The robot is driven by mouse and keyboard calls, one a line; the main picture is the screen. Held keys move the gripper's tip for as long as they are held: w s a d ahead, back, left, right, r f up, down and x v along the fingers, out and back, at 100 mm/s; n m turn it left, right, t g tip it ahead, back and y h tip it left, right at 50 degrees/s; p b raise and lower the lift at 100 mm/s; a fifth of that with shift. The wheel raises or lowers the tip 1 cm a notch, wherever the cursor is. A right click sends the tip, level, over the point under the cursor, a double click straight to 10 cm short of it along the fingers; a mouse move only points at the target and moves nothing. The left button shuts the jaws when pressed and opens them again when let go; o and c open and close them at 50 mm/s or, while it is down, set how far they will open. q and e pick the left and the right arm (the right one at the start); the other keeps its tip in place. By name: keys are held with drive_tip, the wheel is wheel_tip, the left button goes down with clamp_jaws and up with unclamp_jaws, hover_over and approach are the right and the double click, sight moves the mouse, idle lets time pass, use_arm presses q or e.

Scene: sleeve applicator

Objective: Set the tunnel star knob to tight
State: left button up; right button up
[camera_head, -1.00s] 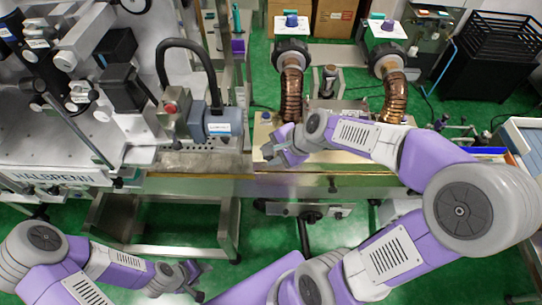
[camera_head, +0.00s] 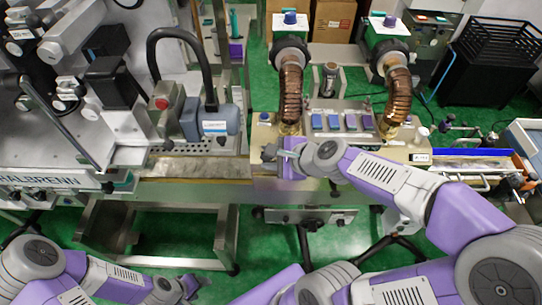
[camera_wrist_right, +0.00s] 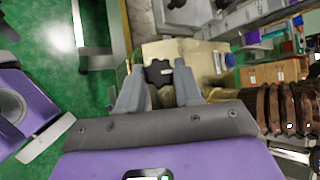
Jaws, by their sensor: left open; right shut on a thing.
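The black star knob (camera_wrist_right: 158,73) shows in the right wrist view, in front of a pale tan machine panel (camera_wrist_right: 190,52). My right gripper (camera_wrist_right: 158,78) has one finger on each side of it and is shut on it. My left gripper (camera_head: 188,287) is open and empty, low in the head view over the green floor, well away from the tunnel.
A conveyor (camera_head: 200,167) runs left past a grey motor box with a red button (camera_head: 162,103). The floor in front holds metal legs.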

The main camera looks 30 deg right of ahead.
drive_tip(key=o, duration=1)
drive_tip(key=shift+o, duration=0.2)
drive_tip(key=p+v, duration=0.3)
drive_tip(key=v, duration=0.4)
drive_tip(key=shift+s+r, duration=0.2)
drive_tip(key=shift+s, duration=0.05)
